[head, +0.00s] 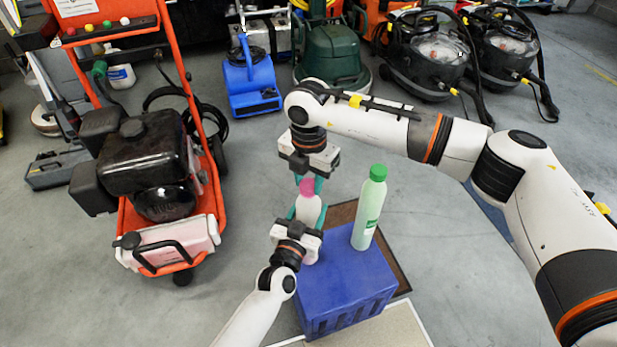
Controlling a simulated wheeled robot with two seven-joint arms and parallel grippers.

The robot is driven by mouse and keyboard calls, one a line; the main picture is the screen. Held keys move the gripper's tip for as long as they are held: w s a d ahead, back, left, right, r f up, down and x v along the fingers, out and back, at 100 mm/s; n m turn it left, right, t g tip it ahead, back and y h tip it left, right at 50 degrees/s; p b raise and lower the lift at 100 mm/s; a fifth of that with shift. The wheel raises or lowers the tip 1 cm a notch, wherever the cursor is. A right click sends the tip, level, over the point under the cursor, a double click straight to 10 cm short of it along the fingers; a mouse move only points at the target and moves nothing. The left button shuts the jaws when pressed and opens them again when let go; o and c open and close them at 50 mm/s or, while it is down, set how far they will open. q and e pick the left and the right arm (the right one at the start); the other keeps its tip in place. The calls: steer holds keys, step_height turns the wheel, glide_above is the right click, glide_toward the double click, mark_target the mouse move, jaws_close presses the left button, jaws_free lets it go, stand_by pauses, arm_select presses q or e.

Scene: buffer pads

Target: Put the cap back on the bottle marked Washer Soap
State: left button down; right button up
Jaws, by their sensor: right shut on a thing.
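A white bottle (308,209) with a pinkish tint stands at the back left of the blue crate (345,290). My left gripper (306,214) reaches in from the front, its teal fingers closed on both sides of the bottle. My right gripper (311,184) points down from above, shut on a pink cap (306,187). The cap is right over the bottle's top; whether it touches the neck I cannot tell. The bottle's lower part is mostly hidden by my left gripper, and no marking on it is readable.
A pale green bottle (368,212) with a green cap stands upright on the crate, right of my grippers. An orange-framed machine (160,180) stands at the left. A blue blower (252,85) and black vacuums (430,60) are at the back. Open floor lies around the crate.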

steer(key=m, duration=1.4)
steer(key=o, duration=0.9)
steer(key=shift+o, duration=0.2)
steer(key=shift+r, duration=0.1)
steer(key=shift+r, duration=2.15)
